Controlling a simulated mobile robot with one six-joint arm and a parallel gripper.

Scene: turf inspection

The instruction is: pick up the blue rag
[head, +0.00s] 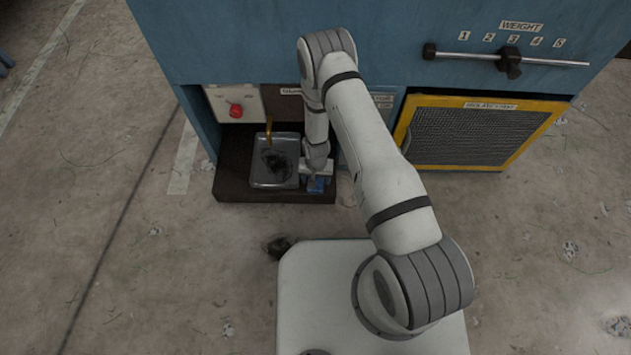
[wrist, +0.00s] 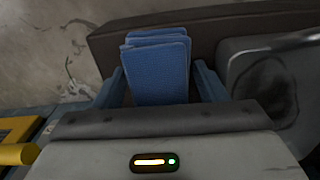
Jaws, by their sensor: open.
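The blue rag (wrist: 158,70) is a folded, textured cloth in the wrist view. It lies on a dark ledge at the foot of the blue machine, and a small part of it (head: 315,185) shows in the head view under my gripper. My gripper (wrist: 160,84) is open, with one finger to the left and one to the right of the rag. I cannot tell whether the fingers touch it. The rag's lower end is hidden behind the gripper body in the wrist view.
A metal tray (head: 274,182) with a dark stain sits on the ledge (head: 235,190), left of the rag in the head view. A brass tap (head: 268,132) and red knob (head: 236,110) are above it. A yellow-framed mesh panel (head: 480,133) stands right.

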